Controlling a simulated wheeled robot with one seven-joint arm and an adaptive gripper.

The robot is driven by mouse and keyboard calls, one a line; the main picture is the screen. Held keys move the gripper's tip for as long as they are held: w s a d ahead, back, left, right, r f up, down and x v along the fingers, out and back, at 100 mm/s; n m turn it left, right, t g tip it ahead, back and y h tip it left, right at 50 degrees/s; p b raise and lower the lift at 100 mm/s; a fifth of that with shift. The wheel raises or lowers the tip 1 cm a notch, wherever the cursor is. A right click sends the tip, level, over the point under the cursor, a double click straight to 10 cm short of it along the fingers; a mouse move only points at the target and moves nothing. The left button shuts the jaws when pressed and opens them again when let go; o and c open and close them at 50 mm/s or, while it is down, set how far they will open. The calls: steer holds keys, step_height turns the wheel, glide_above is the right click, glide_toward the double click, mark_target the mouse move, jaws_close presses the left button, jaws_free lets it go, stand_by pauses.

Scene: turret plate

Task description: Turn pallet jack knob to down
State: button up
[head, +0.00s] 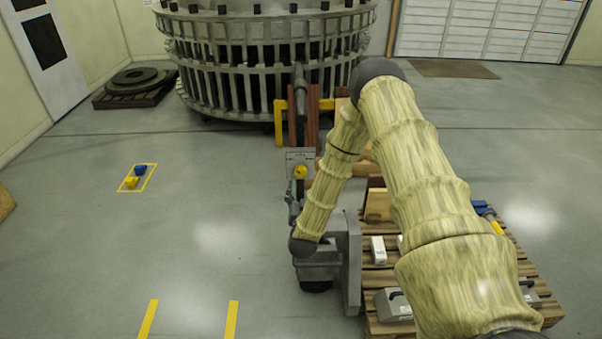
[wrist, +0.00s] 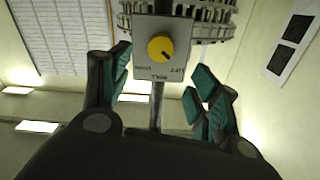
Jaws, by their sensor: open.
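The yellow round knob (head: 300,172) sits on a pale control plate (head: 299,157) on the pallet jack's upright handle. In the wrist view the knob (wrist: 161,49) has a dark pointer mark toward its lower right, on a plate (wrist: 160,78) whose lettering appears upside down. My gripper (wrist: 163,72) is open, with one teal-padded finger on each side of the plate and a gap to each. Nothing is between the pads except the view of the plate and its post.
A large grey turret ring (head: 270,60) stands behind the jack. A wooden pallet (head: 450,290) with boxes is at the right, beside the grey jack body (head: 345,255). Small blue and yellow items lie in a yellow floor outline (head: 139,178).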

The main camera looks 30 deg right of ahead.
mark_target(301, 173)
steer(key=p+x, duration=0.3)
steer(key=x, duration=0.7)
steer(key=c, duration=1)
